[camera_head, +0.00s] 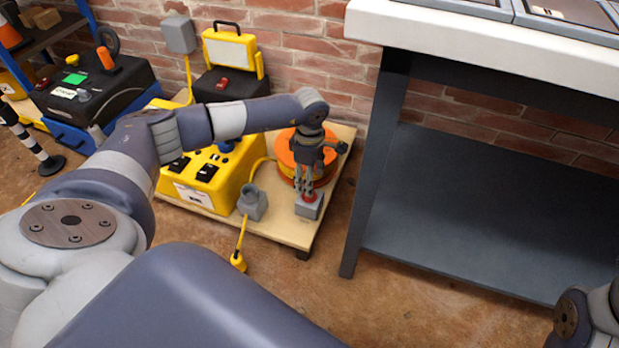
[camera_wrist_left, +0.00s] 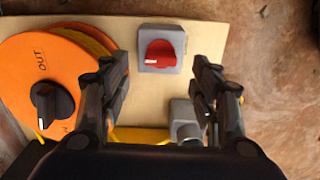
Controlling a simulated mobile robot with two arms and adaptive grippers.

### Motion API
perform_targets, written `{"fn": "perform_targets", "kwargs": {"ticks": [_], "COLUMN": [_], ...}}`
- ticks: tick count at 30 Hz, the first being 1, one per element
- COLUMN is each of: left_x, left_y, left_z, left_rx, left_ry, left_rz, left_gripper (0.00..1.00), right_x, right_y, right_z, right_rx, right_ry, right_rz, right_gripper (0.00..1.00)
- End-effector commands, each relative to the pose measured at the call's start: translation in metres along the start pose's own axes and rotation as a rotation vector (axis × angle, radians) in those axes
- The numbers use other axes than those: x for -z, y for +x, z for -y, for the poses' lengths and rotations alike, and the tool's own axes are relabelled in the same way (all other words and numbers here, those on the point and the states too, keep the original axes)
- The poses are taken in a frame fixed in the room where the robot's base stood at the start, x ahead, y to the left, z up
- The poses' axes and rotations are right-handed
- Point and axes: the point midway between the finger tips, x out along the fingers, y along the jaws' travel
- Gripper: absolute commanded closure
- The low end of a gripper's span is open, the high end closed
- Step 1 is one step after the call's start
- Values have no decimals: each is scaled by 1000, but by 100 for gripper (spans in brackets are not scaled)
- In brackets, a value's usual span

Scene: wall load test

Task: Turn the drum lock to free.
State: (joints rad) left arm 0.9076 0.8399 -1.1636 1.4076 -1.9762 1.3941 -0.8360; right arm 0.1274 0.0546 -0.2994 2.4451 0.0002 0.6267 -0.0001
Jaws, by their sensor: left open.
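A grey box with a red rotary knob (camera_wrist_left: 157,54) sits at the edge of a wooden board, next to an orange drum (camera_wrist_left: 22,68). The knob's white mark points left in the wrist view. In the head view the grey box (camera_head: 309,208) is below my left gripper (camera_head: 304,188), whose fingers point down at the red knob and partly cover it. In the wrist view my left gripper (camera_wrist_left: 160,70) is open, with the knob between and beyond its fingertips; contact cannot be told. The drum carries a black knob (camera_wrist_left: 52,104) and the label "OUT". My right gripper is out of view.
A yellow control box (camera_head: 210,180) and a grey socket (camera_head: 252,202) with a yellow cable share the wooden board (camera_head: 283,232). A dark metal bench (camera_head: 372,165) stands close on the right. A brick wall is behind.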

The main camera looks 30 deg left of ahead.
Motion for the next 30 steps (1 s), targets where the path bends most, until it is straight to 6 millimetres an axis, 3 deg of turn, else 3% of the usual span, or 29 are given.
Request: {"fn": "perform_targets", "kwargs": {"ticks": [6,12,30], "left_x": [0,0,0], "left_y": [-45,-66,-69], "left_z": [0,0,0], "left_rx": [-2,1,1], "left_ry": [1,1,1], "left_rz": [-1,-1,-1], "left_gripper": [43,43,43], "right_x": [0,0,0], "right_y": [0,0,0], "right_z": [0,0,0], "right_rx": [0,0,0], "right_ry": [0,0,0], "right_rz": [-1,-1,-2], "right_gripper": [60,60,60]}}
